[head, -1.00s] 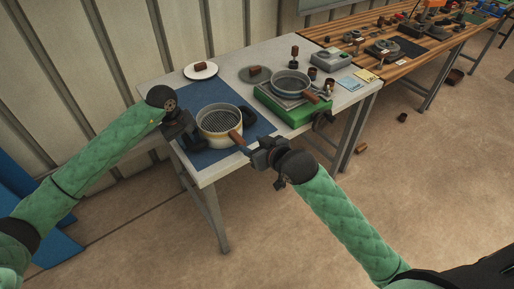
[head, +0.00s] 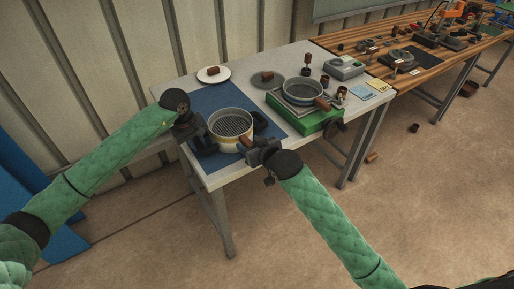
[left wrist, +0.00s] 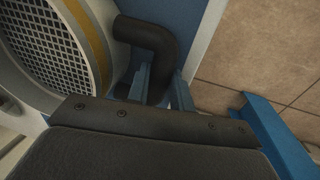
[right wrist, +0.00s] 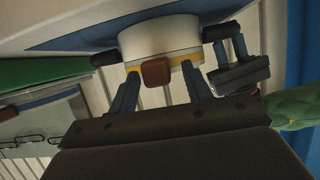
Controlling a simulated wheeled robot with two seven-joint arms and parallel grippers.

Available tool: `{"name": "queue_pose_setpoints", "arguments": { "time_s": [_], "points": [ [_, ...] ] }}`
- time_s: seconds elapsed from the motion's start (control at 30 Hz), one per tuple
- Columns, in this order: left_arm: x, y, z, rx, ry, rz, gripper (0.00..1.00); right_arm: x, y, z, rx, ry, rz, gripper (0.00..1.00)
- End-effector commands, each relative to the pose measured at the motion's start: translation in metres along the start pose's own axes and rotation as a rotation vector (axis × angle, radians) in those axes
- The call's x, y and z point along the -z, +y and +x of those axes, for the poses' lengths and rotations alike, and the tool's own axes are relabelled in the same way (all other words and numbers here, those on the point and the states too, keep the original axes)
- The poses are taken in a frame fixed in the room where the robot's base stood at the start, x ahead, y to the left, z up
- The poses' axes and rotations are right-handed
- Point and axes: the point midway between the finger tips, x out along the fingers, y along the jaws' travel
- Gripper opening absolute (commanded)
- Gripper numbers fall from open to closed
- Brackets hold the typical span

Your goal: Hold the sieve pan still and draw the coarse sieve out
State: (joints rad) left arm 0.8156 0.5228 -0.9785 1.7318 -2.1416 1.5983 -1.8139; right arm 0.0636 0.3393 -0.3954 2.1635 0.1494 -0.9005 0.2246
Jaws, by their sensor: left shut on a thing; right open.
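The sieve pan (head: 231,145) is a white round pan with a yellow band, standing on the blue mat at the table's front. The coarse sieve (head: 232,122) is a mesh disc seated inside it; its mesh also shows in the left wrist view (left wrist: 48,45). The sieve's brown wooden handle (right wrist: 155,72) sticks out towards me. My left gripper (head: 199,140) is shut on the pan's black side handle (left wrist: 150,38). My right gripper (right wrist: 162,90) is open, its fingers on either side of the brown handle. Whether they touch it is unclear.
The blue mat (head: 206,101) lies on a white table. To the right, a green base (head: 303,119) carries another pan (head: 302,91) with a brown handle. Two discs with brown blocks lie behind. A wooden bench (head: 425,50) with tools stands further right.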

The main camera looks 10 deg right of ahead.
Motion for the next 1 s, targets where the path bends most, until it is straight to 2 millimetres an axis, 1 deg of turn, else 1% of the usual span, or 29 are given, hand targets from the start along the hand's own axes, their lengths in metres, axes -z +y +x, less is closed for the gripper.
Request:
{"name": "queue_pose_setpoints", "arguments": {
  "time_s": [0.1,0.2,0.53,0.57,0.6,0.67,0.7,0.8,0.83,0.93,1.0],
  "points": [
    [0.0,0.0,0.0,0.0,0.0,0.0,0.0,0.0,0.0,0.011,0.0,0.0,0.0,0.49],
    [0.0,0.0,0.0,0.0,0.0,0.0,0.0,0.0,0.0,0.016,0.0,0.0,0.0,0.49],
    [0.0,0.0,0.0,0.0,0.0,0.0,0.0,0.0,0.0,0.019,0.0,0.0,0.0,0.49],
    [0.0,0.0,0.0,0.0,0.0,0.0,0.0,0.0,0.0,0.019,0.0,0.0,0.0,0.45],
    [0.0,0.0,0.0,0.0,0.0,0.0,0.0,0.0,0.0,0.019,0.0,0.0,0.0,0.37],
    [0.0,0.0,0.0,0.0,0.0,0.0,0.0,0.0,0.0,0.019,0.0,0.0,0.0,0.26],
    [0.0,0.0,0.0,0.0,0.0,0.0,0.0,0.0,0.0,0.019,0.0,0.0,0.0,0.18],
    [0.0,0.0,0.0,0.0,0.0,0.0,0.0,0.0,0.0,0.019,0.0,0.0,0.0,0.0],
    [0.0,0.0,0.0,0.0,0.0,0.0,0.0,0.0,0.0,0.019,0.0,0.0,0.0,0.21],
    [0.0,0.0,0.0,0.0,0.0,0.0,0.0,0.0,0.0,0.019,0.0,0.0,0.0,0.02],
    [0.0,0.0,0.0,0.0,0.0,0.0,0.0,0.001,0.0,0.018,0.0,0.001,-0.001,0.0]
  ]
}}
